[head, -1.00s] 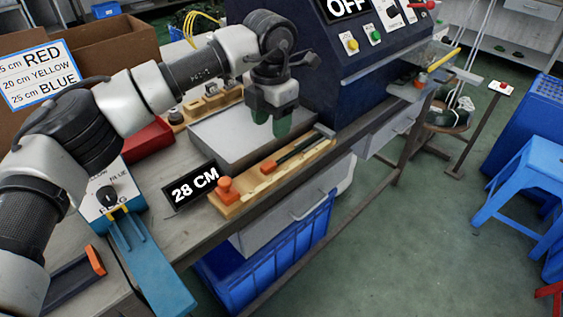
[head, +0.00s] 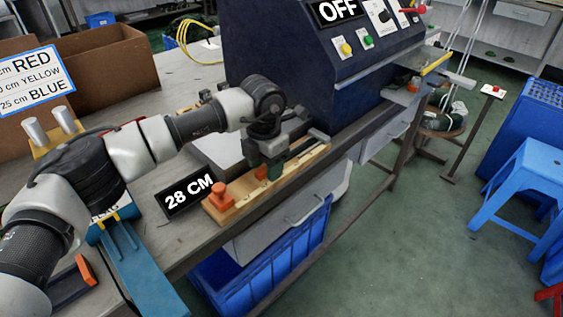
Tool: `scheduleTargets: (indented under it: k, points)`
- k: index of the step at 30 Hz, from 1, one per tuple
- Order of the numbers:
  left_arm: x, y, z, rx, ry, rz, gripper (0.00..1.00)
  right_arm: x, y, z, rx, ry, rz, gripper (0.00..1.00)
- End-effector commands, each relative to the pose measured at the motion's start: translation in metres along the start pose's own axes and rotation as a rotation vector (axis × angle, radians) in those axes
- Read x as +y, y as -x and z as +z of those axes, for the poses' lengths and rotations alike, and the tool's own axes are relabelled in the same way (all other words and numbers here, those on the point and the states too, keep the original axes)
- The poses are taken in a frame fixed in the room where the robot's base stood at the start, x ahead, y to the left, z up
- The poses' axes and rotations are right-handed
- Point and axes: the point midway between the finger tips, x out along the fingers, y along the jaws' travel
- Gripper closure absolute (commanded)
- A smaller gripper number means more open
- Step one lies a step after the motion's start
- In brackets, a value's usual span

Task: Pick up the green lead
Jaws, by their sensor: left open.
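I cannot make out a green lead in the head view. My left gripper (head: 264,165) has dark green fingers and points down over the middle of the wooden fixture (head: 236,198) at the table's front edge. Its jaws are open, and I cannot tell whether anything lies between them. The gripper and wrist hide part of the fixture. The fixture has an orange knob (head: 221,196) at its near end. Yellow leads (head: 184,40) loop on the table at the back. My right gripper is not in view.
A dark blue machine (head: 300,75) reading OFF stands behind the gripper. A 28 CM display (head: 189,193) stands left of the fixture. A cardboard box (head: 115,60) and a length sign (head: 35,80) are at the left. Blue stools (head: 535,165) stand on the floor at the right.

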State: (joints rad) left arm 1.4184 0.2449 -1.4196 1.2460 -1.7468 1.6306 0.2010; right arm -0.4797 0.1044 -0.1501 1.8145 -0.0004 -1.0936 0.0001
Motion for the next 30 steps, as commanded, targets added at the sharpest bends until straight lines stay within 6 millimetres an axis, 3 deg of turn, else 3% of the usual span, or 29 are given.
scheduleTargets:
  k: [7, 17, 25, 30]
  points:
    - [0.000, -0.003, 0.000, -0.001, 0.000, 0.001, 0.49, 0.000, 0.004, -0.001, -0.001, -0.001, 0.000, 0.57]
    - [0.000, -0.003, 0.000, -0.001, -0.001, 0.001, 0.99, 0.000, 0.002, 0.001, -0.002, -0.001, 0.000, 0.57]
    - [0.000, -0.002, 0.000, -0.001, -0.001, 0.001, 1.00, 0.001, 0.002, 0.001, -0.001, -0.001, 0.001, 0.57]
    - [0.000, 0.009, 0.001, -0.003, -0.001, 0.001, 1.00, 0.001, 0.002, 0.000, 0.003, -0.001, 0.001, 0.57]
